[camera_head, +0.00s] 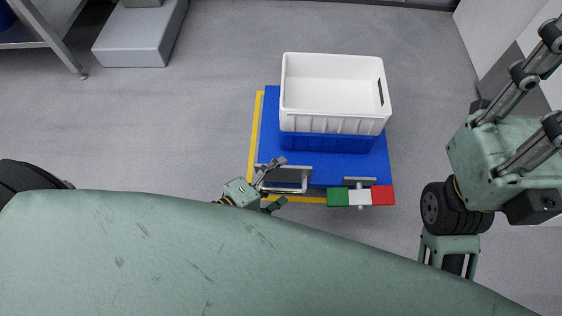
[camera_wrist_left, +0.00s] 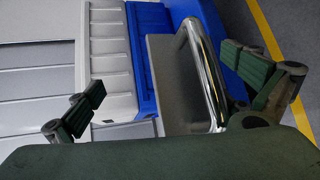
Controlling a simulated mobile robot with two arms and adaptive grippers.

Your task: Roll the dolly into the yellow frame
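The blue dolly (camera_head: 268,135) carries stacked crates. Its chrome handle (camera_head: 285,190) is at the near edge and also shows in the left wrist view (camera_wrist_left: 208,75). The yellow frame (camera_head: 253,150) on the floor shows along the dolly's left side and partly along its near side; its right and far sides are hidden or not visible. My left gripper (camera_head: 276,182) is at the handle. In the left wrist view its fingers stand apart with the bar between them; it is not closed on it. My right gripper (camera_head: 535,95) is raised at the right, linkages spread, fingertips cut off.
A white crate (camera_head: 333,122) sits on a blue crate (camera_head: 325,142) on the dolly. A green-white-red plate (camera_head: 360,196) is at the dolly's near right. A grey block (camera_head: 140,38) and a table leg (camera_head: 50,40) stand at upper left. The floor around is clear.

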